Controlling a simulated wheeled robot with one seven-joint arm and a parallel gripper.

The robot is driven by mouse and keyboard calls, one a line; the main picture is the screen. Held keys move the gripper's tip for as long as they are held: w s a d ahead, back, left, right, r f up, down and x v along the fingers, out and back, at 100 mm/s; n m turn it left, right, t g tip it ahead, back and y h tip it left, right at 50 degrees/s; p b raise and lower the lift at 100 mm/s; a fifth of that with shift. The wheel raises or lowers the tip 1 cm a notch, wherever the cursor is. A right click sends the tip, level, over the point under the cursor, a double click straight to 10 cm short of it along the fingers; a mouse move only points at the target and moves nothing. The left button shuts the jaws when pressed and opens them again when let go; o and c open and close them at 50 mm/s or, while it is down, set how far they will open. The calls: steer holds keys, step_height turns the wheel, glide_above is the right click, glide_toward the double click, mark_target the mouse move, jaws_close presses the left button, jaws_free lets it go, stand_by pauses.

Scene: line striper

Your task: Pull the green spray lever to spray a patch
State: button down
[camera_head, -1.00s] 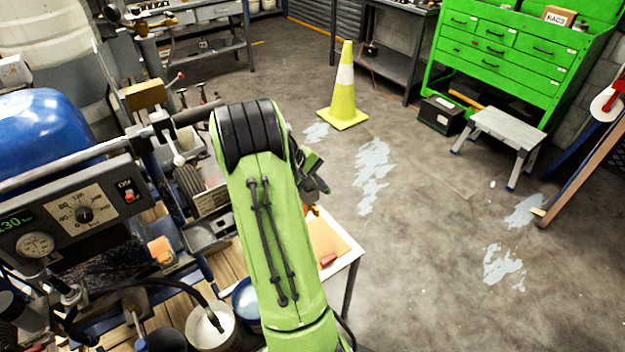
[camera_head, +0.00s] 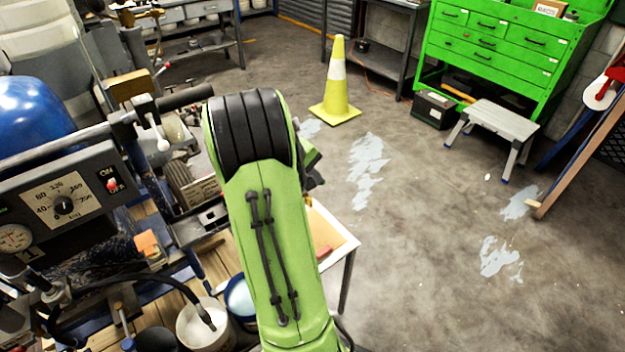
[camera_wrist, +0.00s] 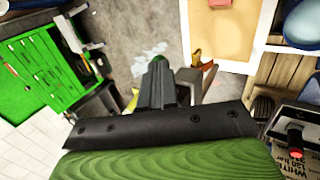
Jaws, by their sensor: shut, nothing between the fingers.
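I cannot make out a green spray lever in either view. In the head view the line striper's handlebar (camera_head: 75,140) runs across the left side and ends in a black grip (camera_head: 187,97). A pale lever (camera_head: 158,138) with a rounded end hangs below it. My green arm hides what lies right of the grip. My gripper (camera_wrist: 158,80) points away from the wrist camera, shut and empty. In the head view it is mostly hidden behind my arm. The wrist view shows floor beyond the fingers, and no handlebar contact is visible.
The striper's control panel (camera_head: 65,205) has a dial, gauge and red switch. Open buckets (camera_head: 198,325) stand below. A small table (camera_head: 345,245) is right of my arm. A yellow cone (camera_head: 337,85) and pale paint patches (camera_head: 368,160) are on the open floor.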

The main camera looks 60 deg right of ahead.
steer(key=f+t+b, duration=0.1)
steer(key=b, duration=0.2)
steer(key=s+f+t+h+b, duration=0.1)
steer(key=b, duration=0.1)
steer(key=f+m+b, duration=0.1)
steer(key=f+b, duration=0.1)
steer(key=b, duration=0.1)
steer(key=shift+s+a+t+h+b, duration=0.3)
steer(key=shift+s+a+t, duration=0.05)
steer(key=shift+a+t, duration=0.05)
steer(key=shift+r+p, duration=0.7)
steer(key=shift+r, duration=0.1)
